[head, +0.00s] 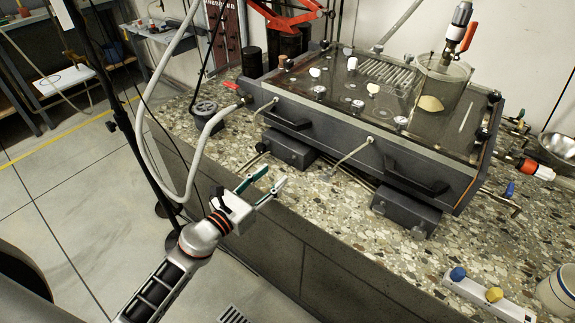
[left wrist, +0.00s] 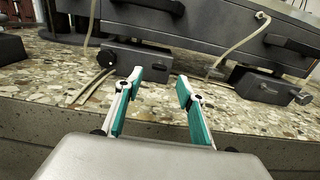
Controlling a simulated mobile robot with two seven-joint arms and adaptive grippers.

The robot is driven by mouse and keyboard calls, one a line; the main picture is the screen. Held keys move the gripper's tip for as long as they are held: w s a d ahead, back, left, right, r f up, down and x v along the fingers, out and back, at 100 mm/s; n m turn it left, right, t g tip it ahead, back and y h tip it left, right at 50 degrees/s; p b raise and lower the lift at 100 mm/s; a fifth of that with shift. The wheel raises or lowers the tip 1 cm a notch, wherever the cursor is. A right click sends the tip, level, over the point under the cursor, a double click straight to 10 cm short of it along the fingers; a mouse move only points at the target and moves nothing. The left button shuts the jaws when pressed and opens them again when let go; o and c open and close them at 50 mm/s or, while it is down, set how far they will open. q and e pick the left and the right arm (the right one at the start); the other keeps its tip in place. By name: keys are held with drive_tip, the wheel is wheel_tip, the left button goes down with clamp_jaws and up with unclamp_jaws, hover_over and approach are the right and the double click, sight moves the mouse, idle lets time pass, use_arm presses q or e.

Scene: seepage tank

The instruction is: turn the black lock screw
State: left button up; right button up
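My left gripper (head: 275,176) is open and empty over the front edge of the stone counter. In the left wrist view its two teal-lined fingers (left wrist: 160,77) stand apart, with nothing between them. Ahead are two dark grey blocks at the foot of the seepage tank (head: 340,125). I cannot tell which, if any, is the black lock screw. The gripper touches none of them. My right gripper is not in view.
A pale hose (head: 205,135) loops down from the tank's left end, close to my left arm. Black handles (head: 415,182) stick out from the tank front. A white block with blue and yellow knobs (head: 485,290) and a mug (head: 558,292) stand at right. The counter (head: 330,215) between is clear.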

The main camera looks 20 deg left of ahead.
sight(288, 163)
use_arm(q)
drive_tip(key=x, duration=0.7)
drive_tip(key=shift+w+f, duration=0.1)
drive_tip(key=c, duration=1.1)
